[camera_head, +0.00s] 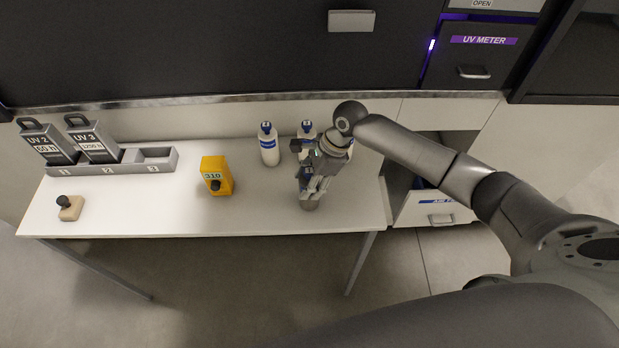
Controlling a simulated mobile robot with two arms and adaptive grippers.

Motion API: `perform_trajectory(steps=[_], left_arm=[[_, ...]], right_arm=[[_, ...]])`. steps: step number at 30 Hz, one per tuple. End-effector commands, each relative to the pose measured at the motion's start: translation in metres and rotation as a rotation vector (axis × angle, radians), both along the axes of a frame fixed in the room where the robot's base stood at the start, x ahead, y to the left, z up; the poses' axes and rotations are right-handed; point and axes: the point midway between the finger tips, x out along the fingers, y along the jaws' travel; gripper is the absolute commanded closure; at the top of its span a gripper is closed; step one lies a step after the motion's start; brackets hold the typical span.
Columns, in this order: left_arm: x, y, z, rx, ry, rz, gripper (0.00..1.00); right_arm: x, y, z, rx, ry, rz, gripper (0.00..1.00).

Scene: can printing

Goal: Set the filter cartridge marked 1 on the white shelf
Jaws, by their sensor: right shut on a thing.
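My right gripper (311,192) reaches down over the right part of the white table or shelf (255,213). It is shut on a grey, round-ended thing (310,204), mostly hidden by the fingers. I cannot tell whether this is the cartridge marked 1, and no number shows on it. White cylinders with blue tops stand behind the gripper: one (269,150) is in clear view to its left, another (306,129) is partly hidden behind the gripper. Their marks are too small to read. My left gripper is not in view.
A yellow box (216,176) marked 310 stands mid-table. A grey slotted rack (155,153) holds two dark UV units, its right slot empty. A small beige block (70,208) lies front left. An open drawer (412,210) is right of the table. The front middle is clear.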

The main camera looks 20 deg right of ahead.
Motion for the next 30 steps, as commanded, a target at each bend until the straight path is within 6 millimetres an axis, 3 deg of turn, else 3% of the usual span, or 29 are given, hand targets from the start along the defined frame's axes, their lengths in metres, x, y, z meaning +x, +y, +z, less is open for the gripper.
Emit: perform_trajectory(steps=[11, 12, 16, 26, 30], left_arm=[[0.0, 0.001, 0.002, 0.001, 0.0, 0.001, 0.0], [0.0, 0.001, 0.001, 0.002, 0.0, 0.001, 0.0], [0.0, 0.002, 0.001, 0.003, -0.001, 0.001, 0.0], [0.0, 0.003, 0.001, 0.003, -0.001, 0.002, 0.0], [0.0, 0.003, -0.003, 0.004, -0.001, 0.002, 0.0]], right_arm=[[0.0, 0.0, -0.004, 0.0, 0.001, -0.001, 0.81], [0.0, 0.0, -0.004, 0.0, 0.0, -0.001, 0.48], [0.0, 0.0, -0.004, 0.0, 0.0, -0.001, 0.31], [0.0, 0.0, -0.003, 0.0, 0.0, 0.0, 0.31], [0.0, -0.004, 0.007, 0.002, -0.002, 0.0, 0.31]])
